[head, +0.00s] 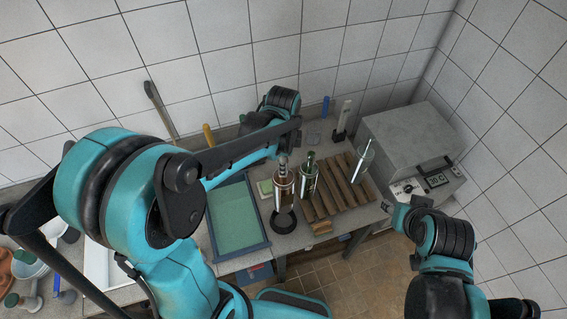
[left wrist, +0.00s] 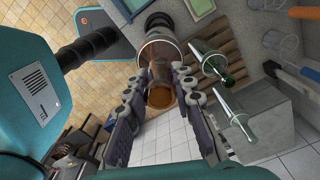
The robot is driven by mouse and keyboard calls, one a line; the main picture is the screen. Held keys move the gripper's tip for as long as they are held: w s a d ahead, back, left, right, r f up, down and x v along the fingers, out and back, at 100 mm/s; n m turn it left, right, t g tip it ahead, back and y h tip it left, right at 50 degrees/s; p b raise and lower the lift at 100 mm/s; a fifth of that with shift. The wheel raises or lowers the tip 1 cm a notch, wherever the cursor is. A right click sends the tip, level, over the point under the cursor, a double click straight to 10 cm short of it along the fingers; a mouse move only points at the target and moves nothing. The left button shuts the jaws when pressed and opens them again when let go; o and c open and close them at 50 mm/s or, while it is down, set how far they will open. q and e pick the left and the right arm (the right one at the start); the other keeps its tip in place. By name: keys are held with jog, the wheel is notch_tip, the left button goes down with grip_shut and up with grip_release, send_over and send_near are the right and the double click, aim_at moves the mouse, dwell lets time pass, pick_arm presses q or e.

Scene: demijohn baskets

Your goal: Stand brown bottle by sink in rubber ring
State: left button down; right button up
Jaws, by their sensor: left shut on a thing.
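The brown bottle (head: 283,193) is upright at the bench's front, left of the wooden slats. The dark rubber ring (head: 284,224) shows just below the bottle's bottom. Their outlines nearly meet, and I cannot tell whether they touch. In the left wrist view, my left gripper (left wrist: 157,82) has a finger on each side of the brown bottle (left wrist: 160,97) and is shut on it. A dark round shape, probably the ring, shows beyond the bottle. In the head view my left fingers are hard to make out.
A blue-rimmed green tray (head: 237,222) lies to the left. A grey box with a display (head: 405,140) stands at the right.

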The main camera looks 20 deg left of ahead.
pick_arm(q)
jog(key=shift+w, duration=0.1)
jog(key=shift+s+r, duration=0.1)
jog(key=shift+s, duration=0.25)
jog(key=shift+w+b, duration=0.1)
jog(key=shift+b, duration=0.2)
jog(key=shift+w+f+b, duration=0.1)
jog(key=shift+f+b, duration=0.35)
jog(key=shift+f, duration=0.25)
jog(key=shift+f+b, duration=0.75)
jog(key=shift+f, duration=0.05)
notch_tip(320, 180, down, 8)
jog(key=b, duration=0.7)
jog(key=shift+f, duration=0.2)
jog(key=shift+f+b, duration=2.45)
jog(key=shift+f, duration=0.15)
jog(key=c, duration=1.2)
grip_release()
